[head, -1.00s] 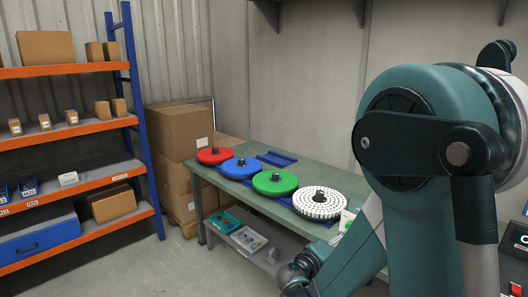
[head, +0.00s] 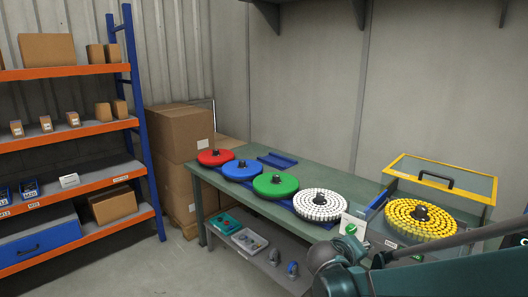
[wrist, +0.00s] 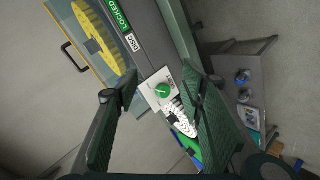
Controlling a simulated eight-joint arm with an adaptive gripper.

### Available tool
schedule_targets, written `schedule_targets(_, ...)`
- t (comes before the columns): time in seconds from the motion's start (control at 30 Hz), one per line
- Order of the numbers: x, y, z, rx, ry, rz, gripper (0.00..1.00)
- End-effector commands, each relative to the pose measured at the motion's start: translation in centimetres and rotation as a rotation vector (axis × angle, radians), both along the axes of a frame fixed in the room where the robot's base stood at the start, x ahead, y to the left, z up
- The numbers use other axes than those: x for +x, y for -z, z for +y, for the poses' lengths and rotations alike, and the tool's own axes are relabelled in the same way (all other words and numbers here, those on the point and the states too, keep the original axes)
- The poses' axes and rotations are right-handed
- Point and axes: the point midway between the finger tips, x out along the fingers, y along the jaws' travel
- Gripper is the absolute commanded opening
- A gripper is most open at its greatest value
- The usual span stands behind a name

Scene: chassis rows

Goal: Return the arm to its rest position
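My arm (head: 440,272) reaches in low from the right edge of the head view, in front of the bench. My gripper is not clearly shown there. In the wrist view my gripper (wrist: 152,88) has its two dark green fingers wide apart, with nothing held between them. Beyond the gap are a white panel with a green knob (wrist: 162,90) and part of the white disc (wrist: 180,122). They appear beyond the fingers, and I see no contact.
Red, blue, green and white discs stand in a row on the green bench (head: 313,158). A yellow disc (head: 420,218) sits in a case with its yellow-framed lid (head: 440,180) raised. Shelving (head: 137,95) stands left; the left floor is clear.

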Motion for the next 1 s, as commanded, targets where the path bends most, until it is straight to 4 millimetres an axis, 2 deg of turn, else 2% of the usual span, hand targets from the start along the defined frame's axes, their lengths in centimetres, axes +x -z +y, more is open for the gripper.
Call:
schedule_targets(0.57,-7.5,-2.0,1.0,0.256,0.019,0.036,0.4)
schedule_targets(1.0,-13.4,-3.3,2.9,0.453,0.032,0.049,0.4)
